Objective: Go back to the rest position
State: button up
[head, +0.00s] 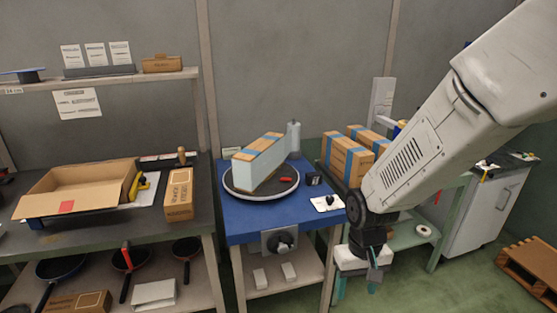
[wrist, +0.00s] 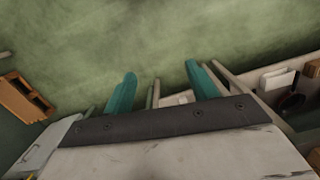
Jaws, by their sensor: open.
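My gripper (head: 374,274) hangs at the lower end of my arm, in front of the green-framed conveyor stand and right of the blue table, in the head view. In the wrist view my gripper (wrist: 162,82) shows two teal fingers spread apart with nothing between them. The green floor (wrist: 150,40) lies beyond the fingertips. My arm covers part of the scene at the right of the head view.
A blue table (head: 238,228) bears a turntable (head: 235,190) with a pale, cardboard-topped box (head: 258,163). Taped cartons (head: 347,158) stand behind my gripper. An open carton (head: 80,188) is on the left bench. A pallet (head: 530,268) lies at far right; green floor is clear before it.

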jog(key=s+d+r+t, duration=0.1)
jog(key=s+d+r, duration=0.3)
jog(key=s+r, duration=0.4)
jog(key=s+d+r+m+t, duration=0.1)
jog(key=s+d+r, duration=0.4)
jog(key=r, duration=0.8)
jog(key=s, duration=0.3)
jog(key=shift+s+m+t, duration=0.25)
jog(key=shift+m+t, duration=0.05)
jog(key=shift+d, duration=0.1)
dwell(1.0)
